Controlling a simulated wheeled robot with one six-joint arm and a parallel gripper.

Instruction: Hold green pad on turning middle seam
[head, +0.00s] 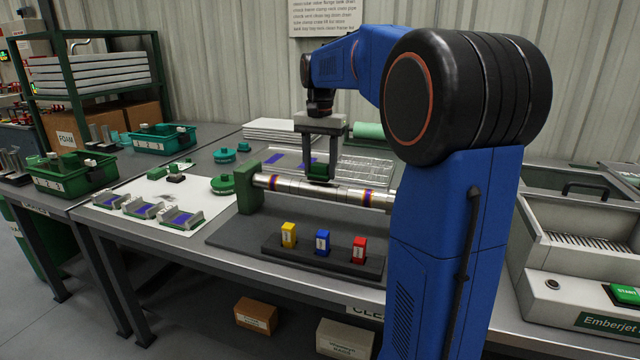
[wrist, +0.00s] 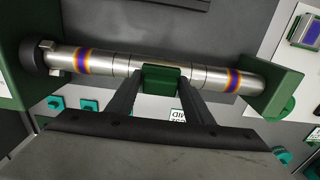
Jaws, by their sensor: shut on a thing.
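A shiny metal tube (head: 310,189) lies level in a fixture with a green end block (head: 247,188). It has heat-tinted bands near both ends, and thin seam lines show around its middle. My gripper (head: 319,178) points down over the middle of the tube. In the wrist view my gripper (wrist: 160,82) is shut on a green pad (wrist: 160,79), which sits at the tube's middle and appears to touch it. The tube (wrist: 205,74) also shows there, running between the end holders. Whether the tube is turning cannot be told.
Yellow (head: 288,234), blue (head: 322,242) and red (head: 359,249) blocks stand in a dark rack in front of the tube. A white sheet (head: 150,200) with several small parts lies at left. Green bins (head: 75,178) stand farther left. A grey machine (head: 580,260) is at right.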

